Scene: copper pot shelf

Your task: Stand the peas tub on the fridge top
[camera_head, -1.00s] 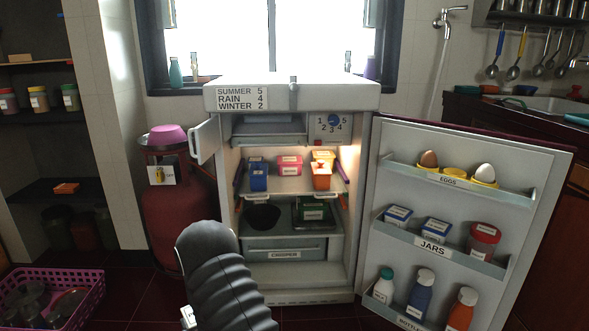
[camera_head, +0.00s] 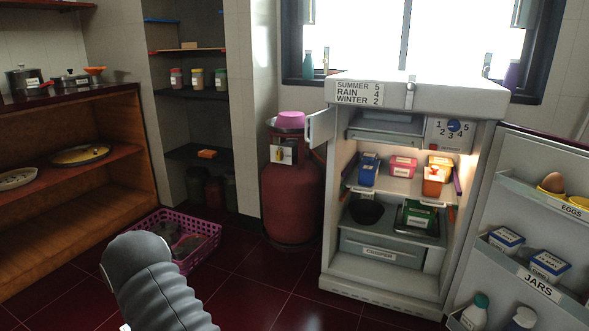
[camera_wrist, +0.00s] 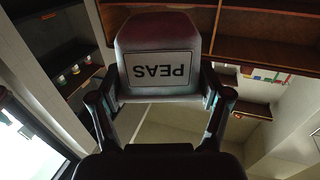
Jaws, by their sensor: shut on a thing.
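In the wrist view, the peas tub (camera_wrist: 160,35) has a white PEAS label, upside down in the picture. My gripper (camera_wrist: 160,97) is shut on the tub, one finger on each side. The head view shows only my grey arm at the bottom left; the gripper and tub are out of its frame. The white fridge (camera_head: 384,277) stands right of centre with its door open. The fridge top (camera_head: 450,95) is a pale slab with a SUMMER, RAIN, WINTER label on its front edge and a latch. The visible part of its upper surface looks bare.
The fridge door (camera_head: 530,225) swings out at the right with eggs and jars. A magenta basket (camera_head: 180,262) sits on the floor. Wooden shelves (camera_head: 70,215) stand at the left.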

